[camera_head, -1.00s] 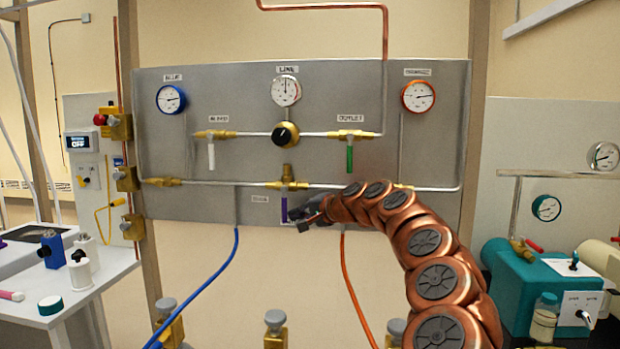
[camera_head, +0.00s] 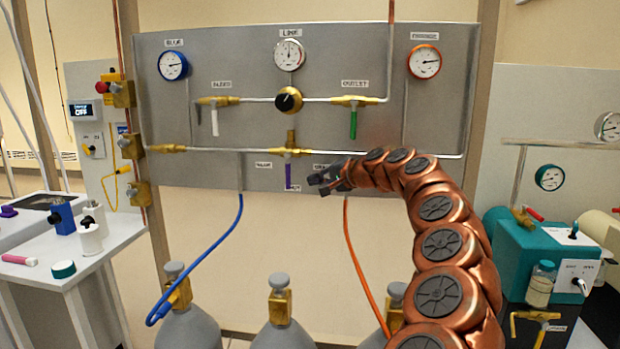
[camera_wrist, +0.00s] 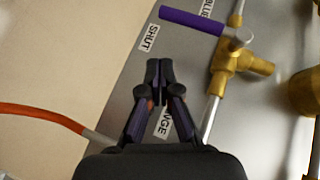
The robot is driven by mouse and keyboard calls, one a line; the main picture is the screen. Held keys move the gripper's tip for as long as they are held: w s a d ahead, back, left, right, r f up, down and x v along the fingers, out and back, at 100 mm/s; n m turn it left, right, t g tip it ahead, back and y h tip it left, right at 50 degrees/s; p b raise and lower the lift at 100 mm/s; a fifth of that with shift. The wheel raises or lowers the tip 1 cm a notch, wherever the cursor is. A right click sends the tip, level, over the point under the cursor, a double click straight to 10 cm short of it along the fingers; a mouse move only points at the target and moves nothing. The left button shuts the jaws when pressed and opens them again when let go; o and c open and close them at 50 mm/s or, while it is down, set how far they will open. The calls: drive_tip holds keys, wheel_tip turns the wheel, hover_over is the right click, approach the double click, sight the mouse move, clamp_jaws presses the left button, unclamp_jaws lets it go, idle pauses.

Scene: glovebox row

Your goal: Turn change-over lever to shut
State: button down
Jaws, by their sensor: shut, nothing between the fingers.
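The change-over lever (camera_head: 288,176) is a purple handle under a brass tee valve (camera_head: 291,151) on the grey panel. It hangs straight down, its end at the SHUT label (camera_head: 293,189). In the wrist view the lever (camera_wrist: 192,20) runs from its pivot towards the left, close to the SHUT label (camera_wrist: 148,37). My gripper (camera_head: 318,182) is right of the lever, apart from it, with its fingers together and empty. In the wrist view the fingertips (camera_wrist: 160,66) lie below the lever and partly cover the ORANGE label (camera_wrist: 163,121).
A blue hose (camera_head: 205,262) and an orange hose (camera_head: 359,262) run down to gas cylinders (camera_head: 280,333). The space directly below the lever is clear.

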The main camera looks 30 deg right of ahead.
drive_tip(key=s+d, duration=0.2)
drive_tip(key=s, duration=0.7)
drive_tip(key=shift+s+d+b, duration=0.25)
drive_tip(key=shift+s+b, duration=0.05)
drive_tip(key=shift+s, duration=0.05)
